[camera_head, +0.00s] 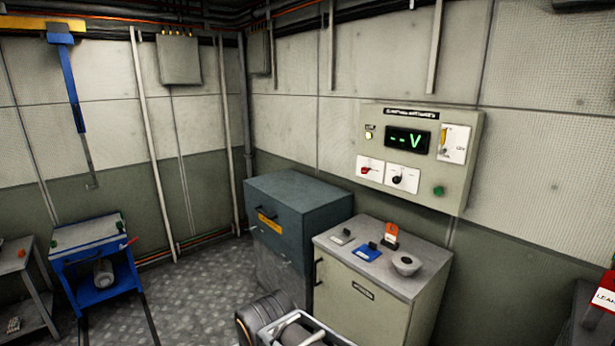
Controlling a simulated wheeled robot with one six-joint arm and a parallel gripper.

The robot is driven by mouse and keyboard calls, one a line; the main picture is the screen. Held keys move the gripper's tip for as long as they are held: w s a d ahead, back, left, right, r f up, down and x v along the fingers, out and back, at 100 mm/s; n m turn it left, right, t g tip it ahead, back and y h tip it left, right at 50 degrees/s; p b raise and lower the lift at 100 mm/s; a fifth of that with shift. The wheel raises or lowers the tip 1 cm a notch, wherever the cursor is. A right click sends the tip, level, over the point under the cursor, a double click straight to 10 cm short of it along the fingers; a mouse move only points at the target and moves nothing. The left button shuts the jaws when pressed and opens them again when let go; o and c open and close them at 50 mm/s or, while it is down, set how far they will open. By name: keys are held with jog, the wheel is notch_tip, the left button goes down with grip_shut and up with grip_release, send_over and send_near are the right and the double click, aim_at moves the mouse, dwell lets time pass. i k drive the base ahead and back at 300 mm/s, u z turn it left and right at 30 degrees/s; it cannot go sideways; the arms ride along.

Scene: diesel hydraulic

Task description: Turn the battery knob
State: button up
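A beige control panel (475,130) is mounted on the right wall above a cabinet. Its display (407,140) shows green dashes and a "V". Below the display are two white plates, one with a red knob or switch (366,170) and one with a black rotary knob (398,179). The labels are too small to read, so I cannot tell which one is the battery knob. A yellow lever (443,137) is at the upper right, a green button (438,190) at the lower right and a small lit lamp (369,135) at the left.
A beige cabinet (360,298) below the panel carries a grey bowl (406,264), a blue item (367,252) and an orange-tagged item (390,237). A teal cabinet (300,205) stands left of it. A blue stand (95,265) is at left. Floor (190,300) between is clear.

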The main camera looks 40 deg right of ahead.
aim_at(397, 179)
jog(key=i, duration=1.65)
jog(key=z, duration=1.15)
jog(key=i, duration=0.95)
jog(key=z, duration=1.2)
jog(key=i, duration=0.35)
jog(key=z, duration=0.25)
